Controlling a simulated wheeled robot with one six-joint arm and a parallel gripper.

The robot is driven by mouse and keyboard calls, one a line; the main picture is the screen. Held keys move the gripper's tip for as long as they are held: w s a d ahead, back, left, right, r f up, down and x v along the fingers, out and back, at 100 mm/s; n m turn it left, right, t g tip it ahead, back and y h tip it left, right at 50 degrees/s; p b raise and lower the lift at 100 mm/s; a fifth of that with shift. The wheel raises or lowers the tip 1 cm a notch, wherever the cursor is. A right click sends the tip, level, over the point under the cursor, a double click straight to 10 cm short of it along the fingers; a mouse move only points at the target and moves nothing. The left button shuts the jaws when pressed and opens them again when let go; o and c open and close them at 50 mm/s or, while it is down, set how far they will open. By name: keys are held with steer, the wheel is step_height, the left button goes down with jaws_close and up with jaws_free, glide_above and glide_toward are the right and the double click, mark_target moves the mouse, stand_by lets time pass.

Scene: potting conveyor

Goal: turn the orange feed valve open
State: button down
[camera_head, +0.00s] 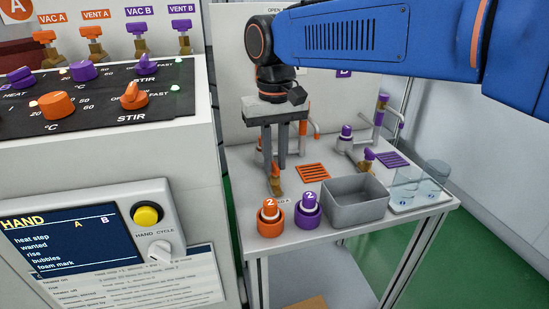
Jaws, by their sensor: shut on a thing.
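My gripper (275,165) points straight down at the near left of the steel table, with its two grey fingers close together. It is shut on the orange feed valve's handle, which is mostly hidden by the fingers. The valve's brass body (276,186) shows just below the fingertips. How far the handle is turned cannot be told. An orange drain grid (313,173) lies right of the valve.
A purple valve with a brass body (367,166) stands farther right. A control cabinet (110,165) rises close on the left. Clear beakers (428,187) stand at right.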

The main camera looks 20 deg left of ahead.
mark_target(275, 164)
steer(key=shift+m, duration=0.5)
steer(key=c, duration=1.9)
jaws_free()
steer(key=shift+o, duration=0.2)
step_height(275, 164, up, 18)
steer(key=shift+f, duration=0.25)
